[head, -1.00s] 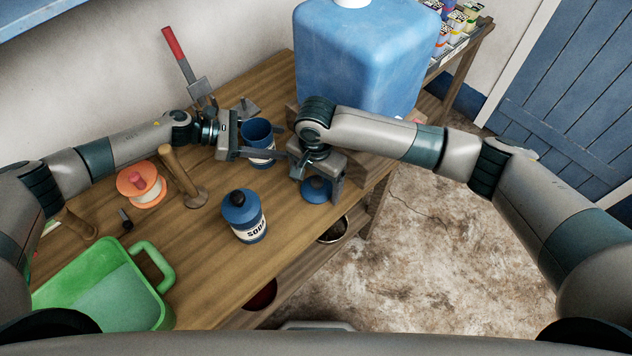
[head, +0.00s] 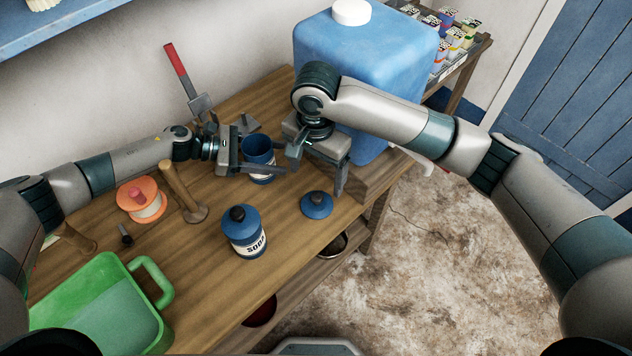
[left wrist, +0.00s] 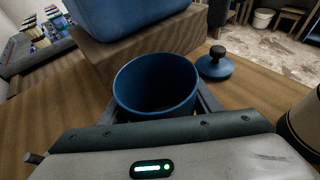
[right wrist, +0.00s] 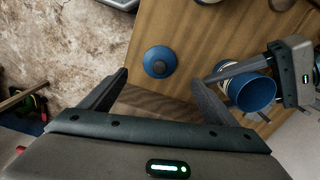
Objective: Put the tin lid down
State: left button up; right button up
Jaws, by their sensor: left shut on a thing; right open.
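The blue tin lid (head: 316,204) with its dark knob lies on the wooden table near its right edge, knob up. It also shows in the left wrist view (left wrist: 215,64) and the right wrist view (right wrist: 158,62). My right gripper (head: 318,172) is open and empty above and behind the lid, apart from it. The open blue tin (head: 258,152) stands upright with its mouth uncovered. My left gripper (head: 262,170) is shut on this tin; its fingers lie along the tin's sides.
A lidded blue soda tin (head: 244,232) stands left of the lid. A large blue container (head: 365,60) stands on a wooden block behind. A wooden peg, orange spool (head: 141,200) and green tub (head: 100,300) are at left. The table's right edge is close to the lid.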

dwell(0.3)
dwell(0.4)
pick_arm(q)
jog(key=o, duration=1.3)
jog(key=v, duration=1.2)
jog(key=shift+w+r, duration=0.1)
